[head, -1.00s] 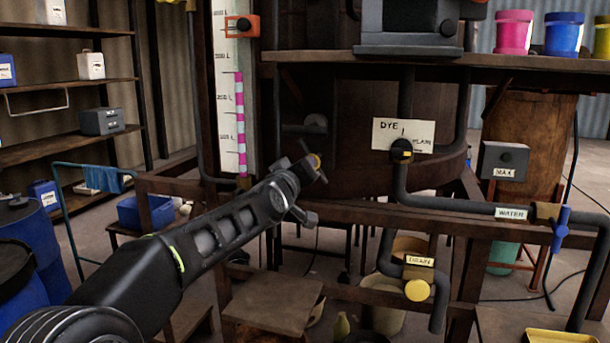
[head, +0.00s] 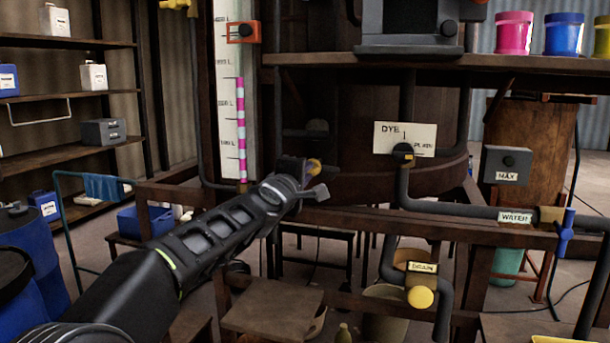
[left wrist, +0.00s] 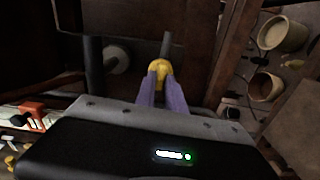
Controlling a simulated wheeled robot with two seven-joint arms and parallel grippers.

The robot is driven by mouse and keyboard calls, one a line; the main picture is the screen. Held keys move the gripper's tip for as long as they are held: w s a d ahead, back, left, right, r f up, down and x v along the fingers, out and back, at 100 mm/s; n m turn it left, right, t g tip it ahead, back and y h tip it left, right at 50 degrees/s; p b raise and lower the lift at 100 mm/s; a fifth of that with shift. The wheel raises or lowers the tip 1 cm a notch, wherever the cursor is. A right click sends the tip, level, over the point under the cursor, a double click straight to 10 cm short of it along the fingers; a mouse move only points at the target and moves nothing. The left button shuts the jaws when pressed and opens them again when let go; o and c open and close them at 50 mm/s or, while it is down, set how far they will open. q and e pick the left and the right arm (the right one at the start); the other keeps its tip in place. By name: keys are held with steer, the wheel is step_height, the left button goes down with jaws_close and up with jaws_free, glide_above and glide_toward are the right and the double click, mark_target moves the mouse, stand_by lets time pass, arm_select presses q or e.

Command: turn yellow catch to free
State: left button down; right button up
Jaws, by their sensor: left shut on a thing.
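The yellow catch (head: 314,166) shows at the tip of my left gripper (head: 308,172), in front of the dark vat. In the left wrist view the yellow catch (left wrist: 158,70) sits between the two purple fingers of my left gripper (left wrist: 161,86), which is shut on it. A dark bar stands just beyond the catch there. The gripper hides part of the catch, and I cannot read its setting. My right gripper is not in view.
A grey round knob (left wrist: 116,60) is close left of the catch in the wrist view. A brown frame rail (head: 365,217) runs below the gripper. The dye valve (head: 403,152) and the drain valve (head: 420,297) are to the right.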

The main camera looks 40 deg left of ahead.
arm_select(q)
steer(key=shift+n, duration=0.5)
steer(key=c, duration=1.4)
jaws_free()
steer(key=shift+c, duration=0.2)
steer(key=v, duration=0.7)
steer(key=shift+s+d, duration=0.15)
steer(key=shift+s, duration=0.25)
